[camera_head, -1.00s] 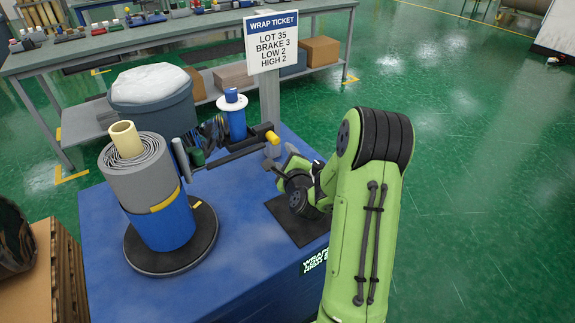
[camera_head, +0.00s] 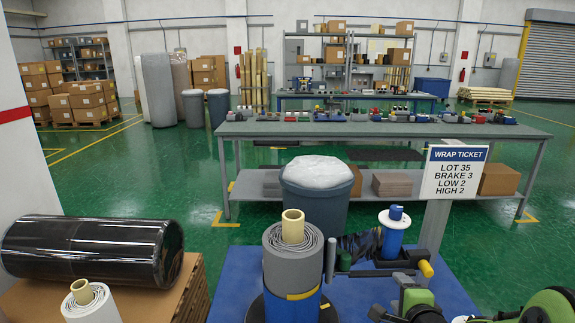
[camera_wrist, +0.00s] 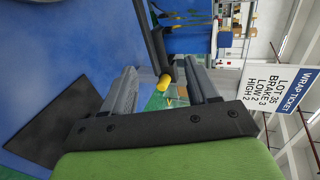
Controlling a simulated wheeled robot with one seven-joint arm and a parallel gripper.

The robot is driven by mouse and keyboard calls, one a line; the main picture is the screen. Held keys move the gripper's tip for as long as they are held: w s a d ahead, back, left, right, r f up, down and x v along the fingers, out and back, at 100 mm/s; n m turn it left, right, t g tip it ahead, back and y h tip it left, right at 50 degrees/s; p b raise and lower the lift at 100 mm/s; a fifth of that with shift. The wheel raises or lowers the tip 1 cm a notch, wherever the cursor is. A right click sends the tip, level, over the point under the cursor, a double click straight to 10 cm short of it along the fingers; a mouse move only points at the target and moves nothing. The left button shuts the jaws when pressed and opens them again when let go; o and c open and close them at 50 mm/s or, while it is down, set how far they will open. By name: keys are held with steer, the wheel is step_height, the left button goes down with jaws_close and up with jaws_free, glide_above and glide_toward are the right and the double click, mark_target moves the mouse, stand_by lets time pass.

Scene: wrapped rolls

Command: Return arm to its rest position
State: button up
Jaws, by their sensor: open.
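In the wrist view, my gripper (camera_wrist: 160,85) is open, with its two grey fingers apart. A dark bar with a yellow tip (camera_wrist: 163,83) shows between and beyond the fingers; I cannot tell how far away it is. In the head view, my green arm (camera_head: 548,306) shows only in part at the bottom right corner, low over the blue table. The yellow tip (camera_head: 426,269) shows there too, close to the arm's end. The fingers are hard to make out in that view.
A grey-wrapped roll (camera_head: 292,261) stands on the blue table (camera_head: 232,275), left of the arm. The wrap ticket sign (camera_head: 455,174) stands behind the yellow tip. A dark mat (camera_wrist: 62,122) lies on the table. A black-wrapped roll (camera_head: 95,250) lies at the left.

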steer(key=s+a+r+n+g+y+p, duration=0.2)
steer(key=s+a+r+n+g+p, duration=0.2)
steer(key=s+a+r+n, duration=0.6)
steer(key=s+a+r+n+g+p, duration=0.1)
steer(key=s+n, duration=0.3)
steer(key=s, duration=0.4)
steer(key=s+a+r+n+g+p, duration=0.1)
steer(key=s+r+n+g+p, duration=0.1)
steer(key=s, duration=0.6)
step_height(320, 180, up, 2)
steer(key=n+p, duration=0.1)
steer(key=n, duration=0.2)
steer(key=shift+s+g+h, duration=0.15)
steer(key=shift+g+h, duration=0.15)
steer(key=shift+g, duration=0.1)
steer(key=shift+a, duration=0.15)
